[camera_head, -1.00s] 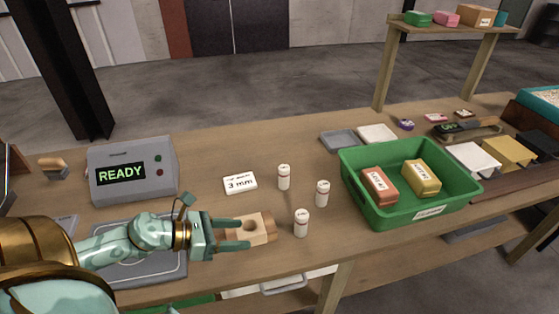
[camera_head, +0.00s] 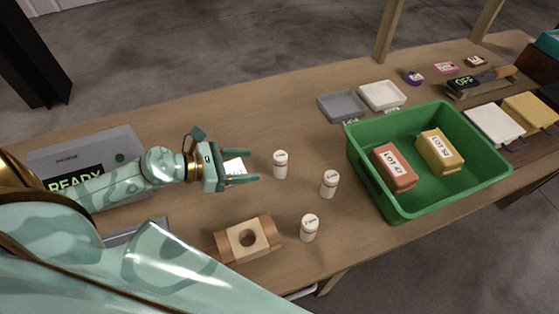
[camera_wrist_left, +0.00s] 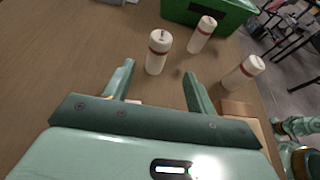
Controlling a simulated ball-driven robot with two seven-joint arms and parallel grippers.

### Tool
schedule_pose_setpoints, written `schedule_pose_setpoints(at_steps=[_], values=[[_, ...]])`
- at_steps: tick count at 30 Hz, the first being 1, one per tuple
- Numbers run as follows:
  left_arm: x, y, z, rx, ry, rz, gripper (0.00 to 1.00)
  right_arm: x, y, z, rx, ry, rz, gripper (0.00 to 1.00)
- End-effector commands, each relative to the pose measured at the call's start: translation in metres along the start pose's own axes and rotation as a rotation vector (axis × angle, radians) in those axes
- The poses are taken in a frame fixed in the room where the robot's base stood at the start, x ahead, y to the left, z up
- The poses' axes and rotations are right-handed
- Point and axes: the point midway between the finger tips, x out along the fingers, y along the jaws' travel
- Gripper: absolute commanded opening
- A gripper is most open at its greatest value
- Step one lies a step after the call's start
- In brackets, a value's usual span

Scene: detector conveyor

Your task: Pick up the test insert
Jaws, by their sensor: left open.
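Three white cylinders with a dark red band and small lettering stand upright on the table; which is the test insert I cannot tell. The left one (camera_head: 280,164) is nearest my left gripper (camera_head: 254,166), which is open and empty, its fingers pointing at it from the left. In the left wrist view this cylinder (camera_wrist_left: 158,52) stands just beyond the open fingertips (camera_wrist_left: 158,70), apart from them. The middle cylinder (camera_head: 329,184) and front cylinder (camera_head: 309,228) stand to its right. A white card (camera_head: 235,166) is partly hidden behind the fingers. Mint parts, perhaps my right arm, show at the wrist view's lower right.
A wooden block with a round hole (camera_head: 262,229) lies in front of the gripper. A green bin (camera_head: 402,207) holds a red and a yellow box. Grey (camera_head: 342,105) and white (camera_head: 382,95) trays lie behind it. A READY display box (camera_head: 112,150) is at left.

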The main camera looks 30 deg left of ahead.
Motion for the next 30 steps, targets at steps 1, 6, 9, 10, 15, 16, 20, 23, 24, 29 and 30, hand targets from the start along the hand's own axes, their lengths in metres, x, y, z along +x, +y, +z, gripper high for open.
schedule_pose_setpoints(at_steps=[1,6,9,10,15,16,20,23,24,29,30], values=[[0.012,0.002,0.003,-0.001,-0.006,0.003,0.57,-0.002,0.001,-0.001,0.0,0.001,0.002,0.36],[0.042,0.001,0.001,-0.003,-0.003,0.003,0.57,-0.004,0.004,-0.004,0.001,0.007,0.005,0.36],[0.05,0.001,0.001,-0.002,-0.001,0.002,0.57,-0.004,0.004,-0.008,0.001,0.012,0.006,0.36],[0.052,0.001,0.0,-0.002,-0.001,0.002,0.57,-0.004,0.004,-0.008,0.001,0.013,0.006,0.36],[0.076,0.003,-0.003,-0.003,-0.003,0.003,0.57,-0.002,0.004,-0.008,0.001,0.013,0.006,0.36],[0.081,0.003,-0.004,-0.004,-0.003,0.002,0.57,-0.001,0.004,-0.008,0.001,0.013,0.006,0.36],[0.099,0.003,-0.004,-0.003,-0.001,0.002,0.57,-0.001,0.002,-0.009,0.002,0.014,0.003,0.36],[0.104,0.003,-0.004,-0.002,-0.001,0.001,0.57,-0.001,0.001,-0.009,0.003,0.015,0.001,0.36],[0.105,0.003,-0.004,-0.002,-0.001,0.001,0.57,-0.001,0.0,-0.01,0.004,0.015,0.001,0.36],[0.104,0.003,-0.004,-0.002,0.0,0.001,0.54,-0.001,-0.001,-0.01,0.004,0.015,0.0,0.36],[0.104,0.003,-0.004,-0.002,0.0,0.001,0.43,-0.001,-0.001,-0.01,0.003,0.015,-0.001,0.36]])
